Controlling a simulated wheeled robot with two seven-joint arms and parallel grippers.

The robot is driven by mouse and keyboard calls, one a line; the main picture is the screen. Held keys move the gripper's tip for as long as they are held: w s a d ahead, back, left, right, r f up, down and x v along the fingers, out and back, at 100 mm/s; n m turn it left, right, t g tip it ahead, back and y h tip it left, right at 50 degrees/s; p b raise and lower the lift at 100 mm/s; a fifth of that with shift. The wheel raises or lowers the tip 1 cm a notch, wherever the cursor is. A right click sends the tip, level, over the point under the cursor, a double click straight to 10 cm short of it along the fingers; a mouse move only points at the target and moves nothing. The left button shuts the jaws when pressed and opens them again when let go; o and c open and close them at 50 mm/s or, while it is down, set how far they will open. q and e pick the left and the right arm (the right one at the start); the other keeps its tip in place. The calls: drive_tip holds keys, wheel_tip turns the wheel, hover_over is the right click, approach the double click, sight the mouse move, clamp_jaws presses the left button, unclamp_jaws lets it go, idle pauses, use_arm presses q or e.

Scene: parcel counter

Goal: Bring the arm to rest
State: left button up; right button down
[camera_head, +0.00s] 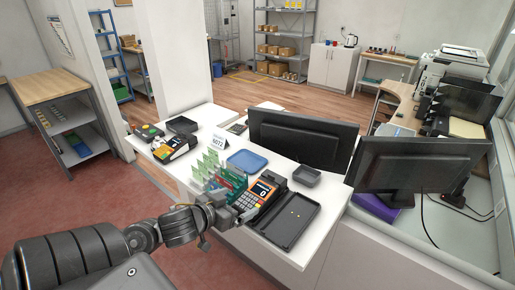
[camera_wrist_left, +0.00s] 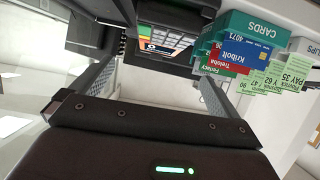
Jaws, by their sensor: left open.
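My left arm comes in from the lower left in the head view. Its gripper (camera_head: 238,215) is at the front edge of the white counter (camera_head: 325,190), close to an orange and black card terminal (camera_head: 262,190). In the left wrist view my left gripper (camera_wrist_left: 155,78) has its two fingers apart with nothing between them. The terminal (camera_wrist_left: 165,45) shows beyond the fingers there. Whether the gripper touches the terminal or the counter I cannot tell. My right gripper is in neither view.
A rack of cards (camera_head: 222,178) stands beside the gripper; its teal box (camera_wrist_left: 255,30) shows in the wrist view. A black open case (camera_head: 285,222) lies right of the terminal. A blue tray (camera_head: 246,161) and two monitors (camera_head: 303,138) are farther back. Red floor (camera_head: 80,205) is clear at left.

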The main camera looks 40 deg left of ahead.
use_arm(q)
drive_tip(key=s+d+f+g+y, duration=0.1)
drive_tip(key=s+d+f+g, duration=0.1)
drive_tip(key=s+f+g, duration=0.3)
drive_tip(key=s+d+f, duration=0.2)
drive_tip(key=s+f, duration=0.1)
drive_tip(key=f, duration=0.4)
drive_tip(key=s+d+f+m+g+h, duration=0.2)
drive_tip(key=s+d+f+g, duration=0.35)
drive_tip(key=s+d, duration=0.45)
wheel_tip(320, 180, down, 30)
drive_tip(key=b, duration=0.2)
drive_tip(key=s+a+f+g+b, duration=0.1)
drive_tip(key=s+a+f+g, duration=0.1)
drive_tip(key=s+f, duration=1.3)
drive_tip(key=shift+s+a+f+m+y, duration=0.2)
drive_tip(key=shift+s+f+m+y, duration=0.15)
drive_tip(key=shift+s, duration=0.35)
